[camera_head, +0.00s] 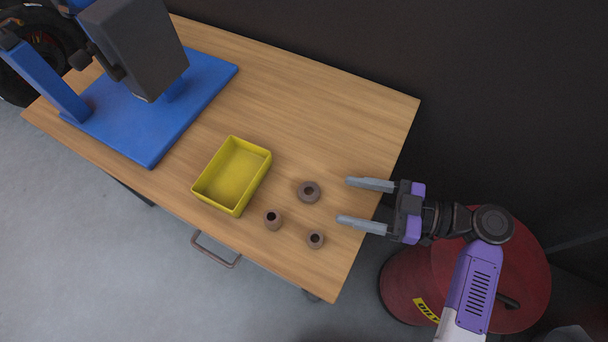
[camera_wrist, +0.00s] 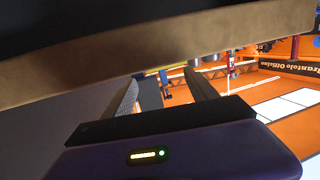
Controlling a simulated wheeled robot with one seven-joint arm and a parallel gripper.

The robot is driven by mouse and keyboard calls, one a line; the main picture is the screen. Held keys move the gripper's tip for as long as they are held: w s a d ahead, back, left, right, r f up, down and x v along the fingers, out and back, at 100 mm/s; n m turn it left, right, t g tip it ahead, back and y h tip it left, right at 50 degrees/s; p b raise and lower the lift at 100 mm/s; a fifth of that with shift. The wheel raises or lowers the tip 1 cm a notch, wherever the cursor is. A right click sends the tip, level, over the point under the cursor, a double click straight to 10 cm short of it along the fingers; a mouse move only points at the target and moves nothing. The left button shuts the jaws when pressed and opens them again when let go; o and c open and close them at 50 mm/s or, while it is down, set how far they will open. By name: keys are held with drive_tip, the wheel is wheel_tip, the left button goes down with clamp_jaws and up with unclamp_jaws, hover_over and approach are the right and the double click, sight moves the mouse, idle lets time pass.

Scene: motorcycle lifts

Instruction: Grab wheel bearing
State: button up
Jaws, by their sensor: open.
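Three small brown ring-shaped parts lie on the wooden table in the head view; they look like wheel bearings. One bearing (camera_head: 309,191) is nearest my gripper, another bearing (camera_head: 273,219) is beside the tray, and a third bearing (camera_head: 316,239) is closer to the table's front edge. My gripper (camera_head: 356,201) is open and empty at the table's right end, its fingers pointing left toward the bearings and apart from them. In the wrist view my fingers (camera_wrist: 165,95) show, with no bearing between them.
A yellow tray (camera_head: 202,201), empty, stands left of the bearings. A blue press-like machine (camera_head: 203,92) occupies the table's left end. The wooden table (camera_head: 310,100) is clear at the back right. A red drum (camera_head: 400,285) stands at the right under my arm.

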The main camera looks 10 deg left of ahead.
sight(317, 193)
drive_tip(key=x, duration=0.7)
drive_tip(key=shift+w+a+f, duration=0.1)
drive_tip(key=shift+a+f, duration=0.05)
clamp_jaws()
